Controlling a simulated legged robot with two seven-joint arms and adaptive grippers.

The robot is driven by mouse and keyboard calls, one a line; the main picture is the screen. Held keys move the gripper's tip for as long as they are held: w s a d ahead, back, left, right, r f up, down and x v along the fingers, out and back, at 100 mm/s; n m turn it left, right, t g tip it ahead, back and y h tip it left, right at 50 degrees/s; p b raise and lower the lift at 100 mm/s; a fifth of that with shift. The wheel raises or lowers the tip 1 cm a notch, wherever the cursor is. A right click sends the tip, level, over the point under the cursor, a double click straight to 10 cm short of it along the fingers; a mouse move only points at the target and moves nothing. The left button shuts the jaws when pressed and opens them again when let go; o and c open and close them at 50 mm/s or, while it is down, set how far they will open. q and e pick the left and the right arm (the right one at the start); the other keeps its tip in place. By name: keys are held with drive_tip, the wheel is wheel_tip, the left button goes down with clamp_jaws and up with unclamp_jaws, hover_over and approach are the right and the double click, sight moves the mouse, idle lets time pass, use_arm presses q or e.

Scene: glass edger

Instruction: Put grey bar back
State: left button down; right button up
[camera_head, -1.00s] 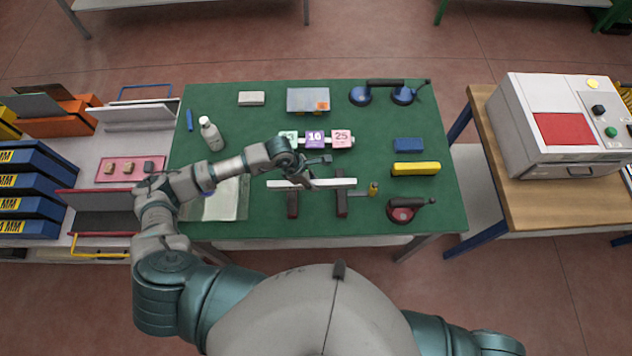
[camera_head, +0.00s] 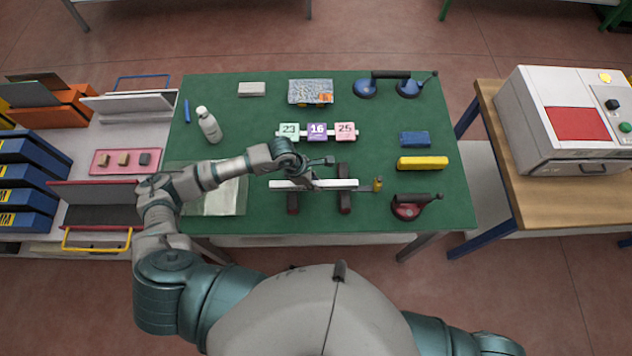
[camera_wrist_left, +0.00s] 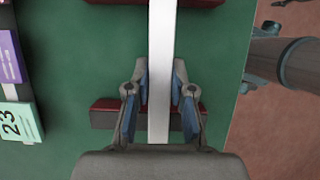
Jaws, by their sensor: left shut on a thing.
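A long pale grey bar (camera_head: 335,184) lies level across two dark red supports (camera_head: 344,203) near the front of the green table (camera_head: 370,225). My left gripper (camera_head: 308,182) reaches down over the bar between the supports. In the left wrist view, the fingers of my left gripper (camera_wrist_left: 160,103) are closed on both sides of the bar (camera_wrist_left: 161,55). A dark red support (camera_wrist_left: 105,113) shows beneath the bar there. I cannot tell whether the bar touches the supports. My right gripper is not in view.
A small yellow-topped piece (camera_head: 378,184) stands by the bar's right end, with a red suction cup (camera_head: 410,207) further right. Numbered tiles (camera_head: 317,131) lie behind. A pink tray (camera_head: 126,162) is on the left bench.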

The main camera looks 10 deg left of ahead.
use_arm(q)
drive_tip(key=shift+d, duration=0.5)
drive_tip(key=shift+f+b, duration=0.25)
drive_tip(key=shift+b, duration=0.05)
drive_tip(key=shift+a+f, duration=0.15)
drive_tip(key=shift+a, duration=0.05)
drive_tip(key=c, duration=1.2)
unclamp_jaws()
drive_tip(key=shift+a, duration=0.1)
drive_tip(key=shift+o, duration=1.4)
drive_tip(key=shift+a, duration=0.1)
drive_tip(key=shift+r, duration=0.25)
drive_tip(key=v, duration=1.1)
drive_tip(key=shift+a, duration=0.25)
drive_tip(key=shift+r, duration=0.2)
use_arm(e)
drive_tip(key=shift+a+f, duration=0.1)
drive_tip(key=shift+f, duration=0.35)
use_arm(q)
drive_tip(key=shift+d, duration=0.2)
